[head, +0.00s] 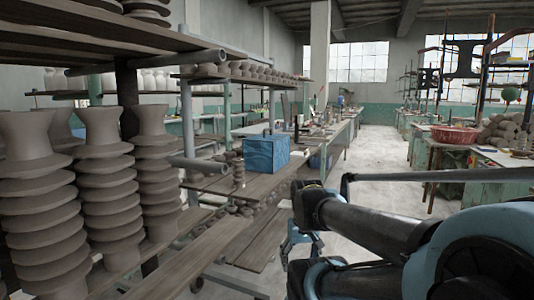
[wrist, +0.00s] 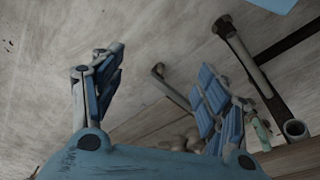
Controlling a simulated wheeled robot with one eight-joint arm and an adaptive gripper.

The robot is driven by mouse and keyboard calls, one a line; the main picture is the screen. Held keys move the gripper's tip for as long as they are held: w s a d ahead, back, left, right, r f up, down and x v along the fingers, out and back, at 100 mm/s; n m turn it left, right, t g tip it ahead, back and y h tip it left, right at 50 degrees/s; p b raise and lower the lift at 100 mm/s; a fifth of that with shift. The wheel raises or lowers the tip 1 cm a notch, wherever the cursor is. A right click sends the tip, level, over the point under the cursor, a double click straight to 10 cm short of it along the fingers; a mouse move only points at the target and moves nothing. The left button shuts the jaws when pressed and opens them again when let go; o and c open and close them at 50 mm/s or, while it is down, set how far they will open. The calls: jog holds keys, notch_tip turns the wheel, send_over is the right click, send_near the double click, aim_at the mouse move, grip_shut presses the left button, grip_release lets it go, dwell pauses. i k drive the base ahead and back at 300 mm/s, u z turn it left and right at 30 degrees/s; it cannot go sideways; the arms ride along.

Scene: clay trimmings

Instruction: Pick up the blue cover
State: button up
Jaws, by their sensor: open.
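The blue cover (head: 266,153) is box-shaped and sits on a wooden shelf (head: 255,186) near the middle of the head view. My gripper (head: 300,242) hangs lower and to the right of it, beside the shelf edge and apart from the cover. In the wrist view my gripper (wrist: 160,82) has its two blue fingers spread wide with nothing between them. A light blue patch (wrist: 275,4) shows at the top right edge of the wrist view; I cannot tell whether it is the cover.
Stacked grey clay insulators (head: 100,190) stand on racks at the left. A metal pipe end (head: 197,164) juts out near the cover. A red basin (head: 455,134) rests on a table at the right. The concrete floor (head: 375,165) in the aisle is clear.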

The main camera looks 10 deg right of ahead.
aim_at(265, 152)
jog(key=z, duration=0.4)
jog(key=k, duration=0.5)
jog(key=z, duration=0.95)
jog(key=k, duration=0.75)
jog(key=z, duration=0.55)
jog(key=i, duration=1.55)
jog(key=u, duration=0.8)
jog(key=i, duration=1.05)
jog(key=u, duration=1.3)
jog(key=i, duration=1)
jog(key=u, duration=0.6)
